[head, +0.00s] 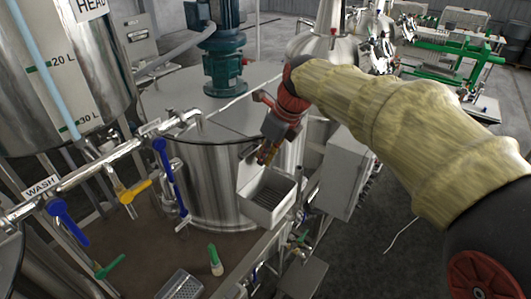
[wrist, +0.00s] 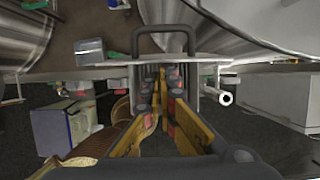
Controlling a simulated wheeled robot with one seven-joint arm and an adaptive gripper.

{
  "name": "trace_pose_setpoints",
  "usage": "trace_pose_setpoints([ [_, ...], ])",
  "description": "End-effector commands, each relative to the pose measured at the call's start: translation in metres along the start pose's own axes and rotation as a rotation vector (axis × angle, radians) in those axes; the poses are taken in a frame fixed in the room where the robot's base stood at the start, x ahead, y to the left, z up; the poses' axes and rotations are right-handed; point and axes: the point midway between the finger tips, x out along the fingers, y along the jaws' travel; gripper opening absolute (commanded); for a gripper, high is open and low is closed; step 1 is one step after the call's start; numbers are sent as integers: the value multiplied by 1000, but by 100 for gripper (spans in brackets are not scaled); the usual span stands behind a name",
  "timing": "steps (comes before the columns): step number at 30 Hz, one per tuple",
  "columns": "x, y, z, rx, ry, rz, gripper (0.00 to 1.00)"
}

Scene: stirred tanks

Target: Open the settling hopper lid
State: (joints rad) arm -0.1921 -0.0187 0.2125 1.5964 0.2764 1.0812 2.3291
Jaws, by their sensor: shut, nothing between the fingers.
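In the wrist view a flat grey plate (wrist: 110,72) with a dark U-shaped handle (wrist: 165,32) lies just ahead of my fingers and looks like a lid. My gripper (head: 266,154) is over the back edge of the white box. Its yellow fingers (wrist: 160,78) are shut and empty, close to the plate; contact cannot be told.
A green motor (head: 222,60) stands on the tank top. Pipes with blue-handled valves (head: 165,160) are on the left. A grey cabinet (head: 345,170) stands right of the box. Open floor lies right.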

Motion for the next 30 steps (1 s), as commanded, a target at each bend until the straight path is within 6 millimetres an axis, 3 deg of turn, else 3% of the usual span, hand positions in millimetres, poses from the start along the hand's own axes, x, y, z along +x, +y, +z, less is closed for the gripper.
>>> trace_pose_setpoints([
  [5, -6, 1, 12, -2, 49, 0, 0],
  [14, 0, 0, 36, -2, 60, -2, 0],
  [30, 0, -3, 34, 0, 59, -2, 0],
])
